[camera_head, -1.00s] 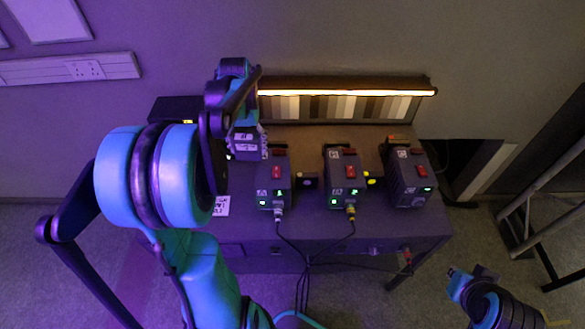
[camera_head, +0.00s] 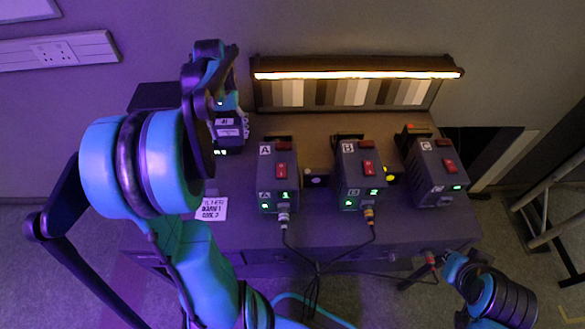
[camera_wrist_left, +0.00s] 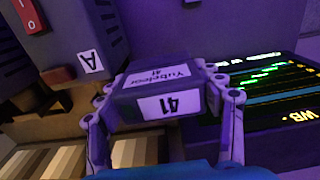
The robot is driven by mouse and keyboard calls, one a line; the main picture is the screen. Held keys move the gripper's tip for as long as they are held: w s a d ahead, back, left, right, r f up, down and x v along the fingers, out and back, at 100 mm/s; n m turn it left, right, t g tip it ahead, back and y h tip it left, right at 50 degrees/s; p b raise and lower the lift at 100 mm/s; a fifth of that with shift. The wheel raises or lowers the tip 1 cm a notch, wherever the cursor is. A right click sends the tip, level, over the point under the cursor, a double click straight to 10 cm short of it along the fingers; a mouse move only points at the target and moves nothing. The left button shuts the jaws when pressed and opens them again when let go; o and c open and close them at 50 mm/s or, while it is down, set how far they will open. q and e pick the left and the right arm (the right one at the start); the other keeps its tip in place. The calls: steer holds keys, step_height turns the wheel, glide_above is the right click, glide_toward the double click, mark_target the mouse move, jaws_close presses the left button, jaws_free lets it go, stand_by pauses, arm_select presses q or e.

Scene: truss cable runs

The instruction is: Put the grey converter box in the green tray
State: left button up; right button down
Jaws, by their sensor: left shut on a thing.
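My left gripper (camera_wrist_left: 162,115) is shut on a dark grey box (camera_wrist_left: 165,82) with white labels, one reading 41. The fingers hold it by its two sides in the left wrist view. In the head view the held box (camera_head: 229,130) is at the left end of the bench, left of unit A, partly covered by my left arm; I cannot tell whether it touches the bench top. I see no green tray in either view. My right gripper (camera_head: 453,264) is at the bench's front right corner, its fingers too small to read.
Units A (camera_head: 279,180), B (camera_head: 360,180) and C (camera_head: 437,175), with red switches, stand in a row on the bench. Cables hang from A and B over the front edge. A lit striped chart (camera_head: 350,92) stands behind. A dark screen (camera_wrist_left: 262,90) lies beside the held box.

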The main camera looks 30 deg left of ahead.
arm_select(q)
step_height(320, 180, down, 18)
steer(key=b, duration=0.6)
steer(key=shift+f, duration=0.15)
steer(key=o, duration=1.4)
